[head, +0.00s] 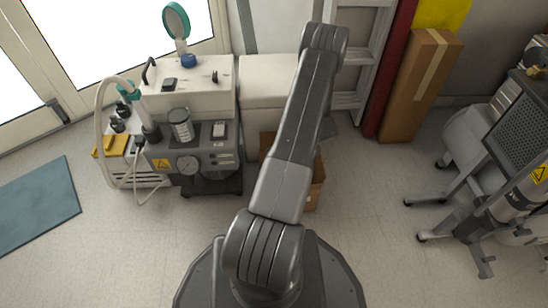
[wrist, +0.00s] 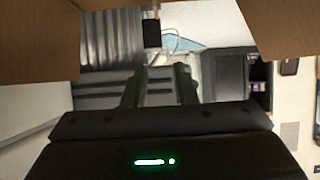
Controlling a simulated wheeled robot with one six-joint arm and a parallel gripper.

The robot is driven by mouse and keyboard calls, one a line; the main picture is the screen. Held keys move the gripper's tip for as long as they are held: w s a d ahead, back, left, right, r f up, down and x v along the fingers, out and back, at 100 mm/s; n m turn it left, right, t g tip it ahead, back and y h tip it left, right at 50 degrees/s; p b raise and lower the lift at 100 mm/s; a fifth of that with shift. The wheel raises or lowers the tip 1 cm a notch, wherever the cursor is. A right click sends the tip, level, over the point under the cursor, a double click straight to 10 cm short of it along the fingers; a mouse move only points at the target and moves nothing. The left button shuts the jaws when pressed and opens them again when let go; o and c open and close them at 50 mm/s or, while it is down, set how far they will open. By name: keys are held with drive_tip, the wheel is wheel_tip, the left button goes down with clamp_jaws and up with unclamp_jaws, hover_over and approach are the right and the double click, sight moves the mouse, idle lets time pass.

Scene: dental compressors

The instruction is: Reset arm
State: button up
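My arm runs from the bottom of the head view up to a bent joint near the top centre. The gripper is hidden from the head camera. In the wrist view my gripper (wrist: 158,75) shows two dark green fingers standing apart, with nothing visible held between them. A small dark block (wrist: 152,33) shows beyond the fingertips; I cannot tell what it is. Brown cardboard panels (wrist: 38,45) frame the wrist view at the upper left and across the top right.
A compressor unit (head: 190,100) with gauge and hoses stands left of my arm. An open cardboard box (head: 316,185) is partly behind the arm. A tall carton (head: 415,88) and a ladder (head: 355,75) lean at the back. Wheeled equipment (head: 500,170) stands right. A blue mat (head: 35,205) lies left.

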wheel_tip(320, 180, up, 2)
drive_tip(key=shift+r, duration=0.2)
wheel_tip(320, 180, down, 10)
drive_tip(key=b, duration=0.3)
drive_tip(key=shift+b, duration=0.3)
drive_tip(key=shift+a+r+h, duration=0.1)
drive_tip(key=shift+h, duration=0.2)
